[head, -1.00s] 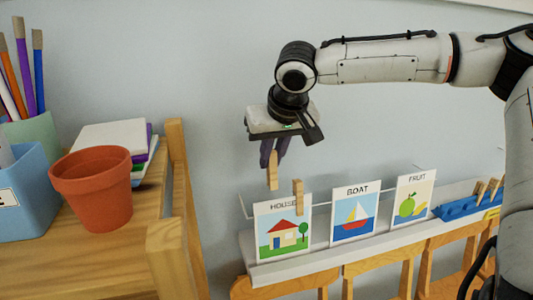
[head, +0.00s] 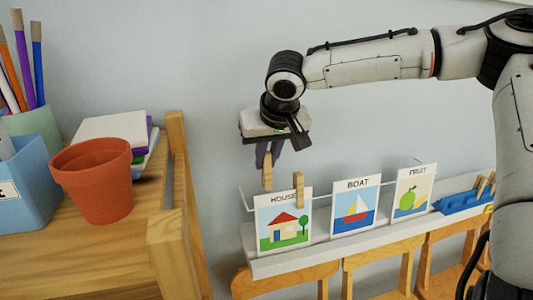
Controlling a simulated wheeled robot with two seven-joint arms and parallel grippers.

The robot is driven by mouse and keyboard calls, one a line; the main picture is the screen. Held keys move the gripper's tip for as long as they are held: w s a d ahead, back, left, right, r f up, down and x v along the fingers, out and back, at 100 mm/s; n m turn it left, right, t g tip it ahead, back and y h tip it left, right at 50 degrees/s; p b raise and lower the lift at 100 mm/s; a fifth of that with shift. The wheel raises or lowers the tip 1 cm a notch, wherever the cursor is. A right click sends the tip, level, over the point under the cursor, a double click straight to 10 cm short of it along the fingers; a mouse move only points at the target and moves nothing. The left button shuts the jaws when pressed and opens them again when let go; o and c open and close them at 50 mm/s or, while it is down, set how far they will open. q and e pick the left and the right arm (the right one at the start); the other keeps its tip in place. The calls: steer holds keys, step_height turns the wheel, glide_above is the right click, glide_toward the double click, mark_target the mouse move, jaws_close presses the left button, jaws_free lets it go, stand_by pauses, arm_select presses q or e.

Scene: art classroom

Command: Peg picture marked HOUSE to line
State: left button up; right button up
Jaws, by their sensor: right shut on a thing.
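The HOUSE picture (head: 284,222), a white card with a red-roofed house, stands upright at the left end of a white ledge, by a thin line (head: 325,203). A wooden peg (head: 298,190) sits on its top edge, right of centre. My right gripper (head: 268,154) points down above the card's left part, its dark fingers shut on a second wooden peg (head: 267,173). That peg's lower end is close to the card's top edge; I cannot tell whether it touches. My left gripper is out of view.
The BOAT picture (head: 356,207) and FRUIT picture (head: 411,193) stand to the right. A blue tray (head: 459,203) with pegs lies farther right on the ledge (head: 350,246). A wooden shelf (head: 110,255) with a terracotta pot (head: 95,182) is at the left.

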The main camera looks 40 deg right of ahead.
mark_target(269, 177)
steer(key=shift+s+f, duration=0.1)
steer(key=shift+f, duration=1.45)
steer(key=shift+s+a+f+b, duration=0.1)
steer(key=shift+f+b, duration=0.5)
steer(key=shift+f, duration=0.2)
steer(key=shift+s+a+f+b, duration=0.1)
steer(key=shift+f+b, duration=0.45)
steer(key=shift+f, duration=0.25)
steer(key=o, duration=0.9)
steer(key=shift+o, duration=1.2)
